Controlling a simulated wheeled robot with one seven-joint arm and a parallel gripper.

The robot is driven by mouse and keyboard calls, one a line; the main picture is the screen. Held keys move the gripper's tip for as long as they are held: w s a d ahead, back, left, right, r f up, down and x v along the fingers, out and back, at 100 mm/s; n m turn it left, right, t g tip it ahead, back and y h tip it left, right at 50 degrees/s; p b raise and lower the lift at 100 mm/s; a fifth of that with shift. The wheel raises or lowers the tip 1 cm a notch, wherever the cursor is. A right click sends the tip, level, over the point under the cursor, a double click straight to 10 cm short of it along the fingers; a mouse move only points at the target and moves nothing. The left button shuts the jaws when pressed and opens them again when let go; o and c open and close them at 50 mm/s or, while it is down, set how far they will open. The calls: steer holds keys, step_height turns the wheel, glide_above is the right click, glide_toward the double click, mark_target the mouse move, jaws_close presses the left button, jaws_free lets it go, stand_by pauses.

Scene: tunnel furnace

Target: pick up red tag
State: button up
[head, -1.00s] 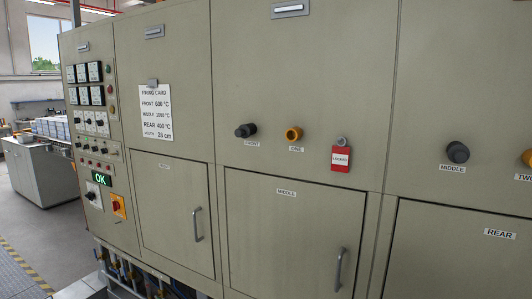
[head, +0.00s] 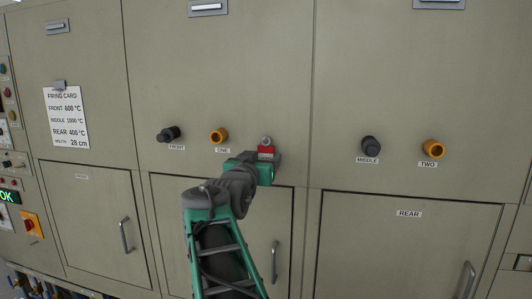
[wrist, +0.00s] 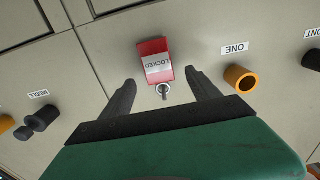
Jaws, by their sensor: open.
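The red tag (wrist: 152,47) with a white "LOCKED" label hangs from a small metal ring or hook on the cabinet panel, and in the wrist view it appears upside down. In the head view only the top of the red tag (head: 266,150) shows; my gripper hides the rest. My gripper (wrist: 160,83) is open, with its two dark fingers on either side of the tag's hook end. The fingers are apart from the tag and nothing is held. In the head view my green and grey gripper (head: 262,168) is in front of the tag.
An orange knob (wrist: 240,77) labelled ONE is close beside one finger. A dark FRONT knob (head: 168,134) is further left. The MIDDLE knob (head: 371,146) and orange TWO knob (head: 433,148) protrude at right. Door handles (head: 275,262) stick out below.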

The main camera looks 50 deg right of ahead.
mark_target(266, 154)
steer(key=p+x, duration=0.1)
steer(key=x, duration=0.3)
steer(key=shift+s+d+f, duration=0.1)
steer(key=shift+c, duration=0.4)
steer(key=c, duration=1.3)
